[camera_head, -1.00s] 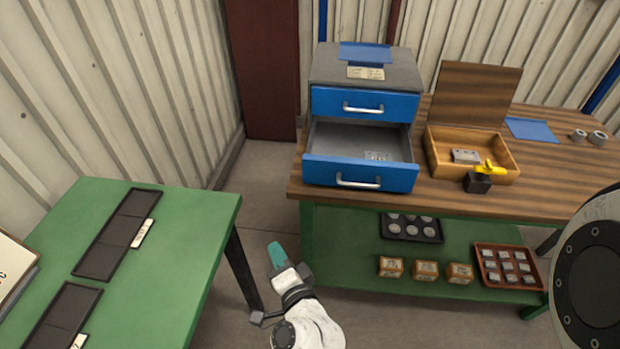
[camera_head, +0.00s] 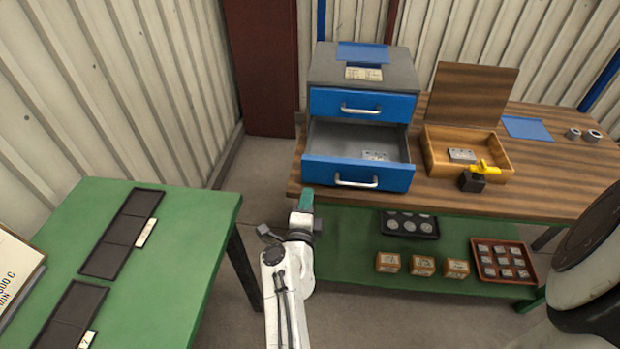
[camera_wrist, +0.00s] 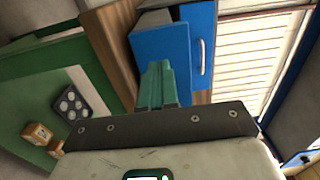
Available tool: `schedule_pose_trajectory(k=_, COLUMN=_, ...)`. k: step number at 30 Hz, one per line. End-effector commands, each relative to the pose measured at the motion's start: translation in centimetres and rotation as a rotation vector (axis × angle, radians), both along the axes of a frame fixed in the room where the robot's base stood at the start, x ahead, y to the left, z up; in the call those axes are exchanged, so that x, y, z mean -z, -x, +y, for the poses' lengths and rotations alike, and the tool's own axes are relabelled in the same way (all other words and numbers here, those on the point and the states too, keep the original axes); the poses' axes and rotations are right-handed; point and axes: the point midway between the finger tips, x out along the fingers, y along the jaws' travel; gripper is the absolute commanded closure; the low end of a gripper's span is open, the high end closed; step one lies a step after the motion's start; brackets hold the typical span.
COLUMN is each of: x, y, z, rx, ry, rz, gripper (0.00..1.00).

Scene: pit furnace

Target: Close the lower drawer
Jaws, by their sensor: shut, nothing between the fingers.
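The lower drawer (camera_head: 357,174) has a blue front with a silver bar handle and stands pulled out of the grey cabinet (camera_head: 320,66). A small grey labelled item (camera_head: 376,156) lies inside it. The upper drawer (camera_head: 362,105) above it is shut. My gripper (camera_head: 306,194) has green fingers, shut and empty, just below and in front of the drawer front's left end. In the wrist view the fingers (camera_wrist: 156,72) point toward the blue drawer front (camera_wrist: 160,46) and overlap it; I cannot tell whether they touch.
The cabinet stands on a wooden workbench (camera_head: 540,185). Boxes and trays sit on the green lower shelf (camera_head: 345,235). A green table (camera_head: 180,270) is at left.

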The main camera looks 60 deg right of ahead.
Motion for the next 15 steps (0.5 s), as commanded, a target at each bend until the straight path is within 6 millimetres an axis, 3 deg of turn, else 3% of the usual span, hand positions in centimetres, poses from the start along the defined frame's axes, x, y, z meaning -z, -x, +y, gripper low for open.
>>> schedule_pose_trajectory(k=6, x=-0.2, y=-1.2, z=-3.3, rx=0.002, ry=0.002, rz=0.001, gripper=1.00)
schedule_pose_trajectory(k=15, x=0.0, y=-2.2, z=-5.3, rx=0.000, ry=0.000, rz=0.001, gripper=1.00)
